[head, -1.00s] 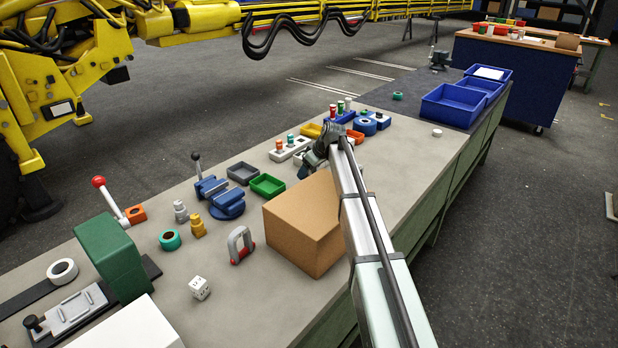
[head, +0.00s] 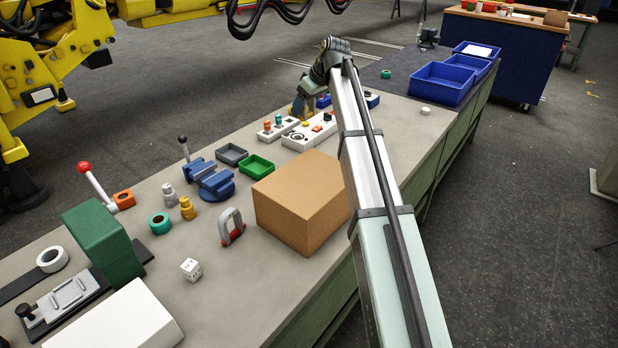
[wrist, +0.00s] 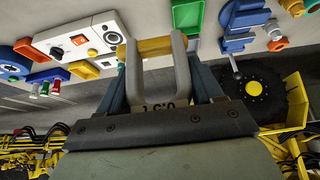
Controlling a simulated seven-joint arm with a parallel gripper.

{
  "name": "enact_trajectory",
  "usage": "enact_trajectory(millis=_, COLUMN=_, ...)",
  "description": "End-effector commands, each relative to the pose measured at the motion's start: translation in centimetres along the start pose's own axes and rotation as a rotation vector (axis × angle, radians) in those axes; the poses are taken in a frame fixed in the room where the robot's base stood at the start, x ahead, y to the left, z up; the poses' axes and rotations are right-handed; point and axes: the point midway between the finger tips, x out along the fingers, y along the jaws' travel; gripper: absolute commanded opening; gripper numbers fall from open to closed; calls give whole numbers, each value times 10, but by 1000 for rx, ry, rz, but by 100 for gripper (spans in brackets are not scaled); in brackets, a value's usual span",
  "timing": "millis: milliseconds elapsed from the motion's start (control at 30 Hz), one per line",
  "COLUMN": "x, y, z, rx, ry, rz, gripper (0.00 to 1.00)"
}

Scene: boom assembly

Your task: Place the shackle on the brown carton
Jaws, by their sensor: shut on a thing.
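The brown carton (head: 285,218) stands closed on the bench, its top clear, beside my forearm in the head view. My gripper (wrist: 157,85) is shut on a grey U-shaped shackle (wrist: 183,75) with a yellow pin (wrist: 157,46) in the wrist view. The bow lies between the jaws, with partly readable markings near its base. In the head view my gripper (head: 301,108) is small, partly hidden by the wrist, and beyond the carton above the far side of the bench. A second shackle (head: 232,228), grey with a red pin, stands left of the carton.
A blue vise (head: 213,182), green tray (head: 256,166), grey tray (head: 231,154) and white control boxes (head: 310,132) stand beyond the carton. A white die (head: 191,269) lies nearer. Blue bins (head: 440,82) are farther along. Bench around the red-pinned shackle is mostly clear.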

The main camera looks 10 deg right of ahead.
Motion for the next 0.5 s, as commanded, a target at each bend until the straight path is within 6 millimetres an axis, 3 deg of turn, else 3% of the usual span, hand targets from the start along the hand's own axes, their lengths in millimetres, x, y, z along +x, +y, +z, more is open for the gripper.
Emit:
enact_trajectory(millis=100, x=-39, y=-33, z=21, rx=-5, ry=3, rz=0, gripper=24)
enact_trajectory(millis=200, x=-62, y=-61, z=42, rx=-10, ry=2, rz=-4, gripper=24)
enact_trajectory(millis=333, x=-72, y=-87, z=66, rx=-15, ry=1, rz=-8, gripper=24)
enact_trajectory(millis=500, x=-69, y=-105, z=88, rx=-19, ry=0, rz=-11, gripper=24)
